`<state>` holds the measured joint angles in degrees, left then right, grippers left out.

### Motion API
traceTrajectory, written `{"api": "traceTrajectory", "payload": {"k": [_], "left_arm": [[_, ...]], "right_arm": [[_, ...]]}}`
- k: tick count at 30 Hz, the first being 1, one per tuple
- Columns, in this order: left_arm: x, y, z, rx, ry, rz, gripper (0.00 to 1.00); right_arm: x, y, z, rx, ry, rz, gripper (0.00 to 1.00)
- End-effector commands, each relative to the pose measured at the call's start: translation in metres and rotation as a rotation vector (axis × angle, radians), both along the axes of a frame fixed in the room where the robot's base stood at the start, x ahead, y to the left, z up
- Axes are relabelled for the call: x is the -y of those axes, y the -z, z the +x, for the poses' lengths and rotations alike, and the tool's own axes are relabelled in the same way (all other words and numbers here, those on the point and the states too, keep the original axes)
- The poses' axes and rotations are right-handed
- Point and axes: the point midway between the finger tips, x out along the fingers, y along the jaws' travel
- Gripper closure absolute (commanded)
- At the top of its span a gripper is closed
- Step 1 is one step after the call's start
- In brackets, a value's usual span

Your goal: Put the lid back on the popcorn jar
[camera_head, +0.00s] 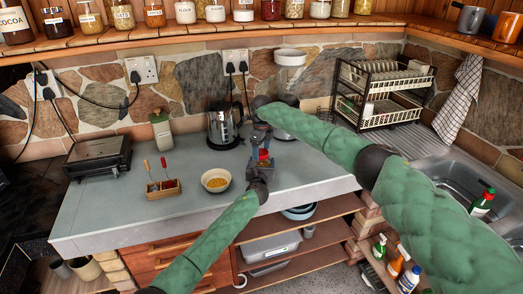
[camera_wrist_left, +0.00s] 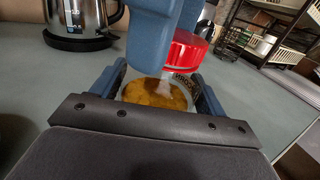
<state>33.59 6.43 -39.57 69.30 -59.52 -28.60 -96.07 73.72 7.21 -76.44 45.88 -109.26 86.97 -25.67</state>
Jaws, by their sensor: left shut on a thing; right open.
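My left gripper (camera_head: 262,172) is shut on the popcorn jar, above the grey counter's front part. In the left wrist view the jar (camera_wrist_left: 153,93) is between its fingers, with yellow-orange contents showing through the uncovered mouth. The red lid (camera_wrist_left: 188,52) is at the far right side of the mouth, tilted; I cannot tell whether it touches the rim. The lid also shows in the head view (camera_head: 264,155). My right gripper (camera_head: 262,137) is open, pointing down with its blue fingers beside the lid. The jar is mostly hidden by my grippers in the head view.
A bowl with yellow contents (camera_head: 216,181) and a wooden caddy with utensils (camera_head: 163,189) stand left of the jar. A kettle (camera_head: 223,127) is behind, a grill (camera_head: 98,158) far left, a dish rack (camera_head: 385,90) back right. The counter's left middle is free.

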Motion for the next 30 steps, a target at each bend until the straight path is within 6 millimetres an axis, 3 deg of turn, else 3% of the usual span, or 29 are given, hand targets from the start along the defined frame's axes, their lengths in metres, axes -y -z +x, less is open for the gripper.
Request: {"api": "traceTrajectory", "payload": {"k": [8, 21, 30], "left_arm": [[0.000, 0.000, 0.000, 0.000, 0.000, 0.000, 0.90], [0.000, 0.000, 0.000, 0.000, 0.000, 0.000, 0.90], [0.000, 0.000, 0.000, 0.000, 0.000, 0.000, 0.90]], "right_arm": [[0.000, -0.013, 0.001, 0.001, 0.000, 0.000, 0.22], [0.000, -0.091, 0.001, 0.001, 0.000, 0.000, 0.22], [0.000, -0.117, 0.002, 0.000, 0.001, -0.001, 0.22]]}}
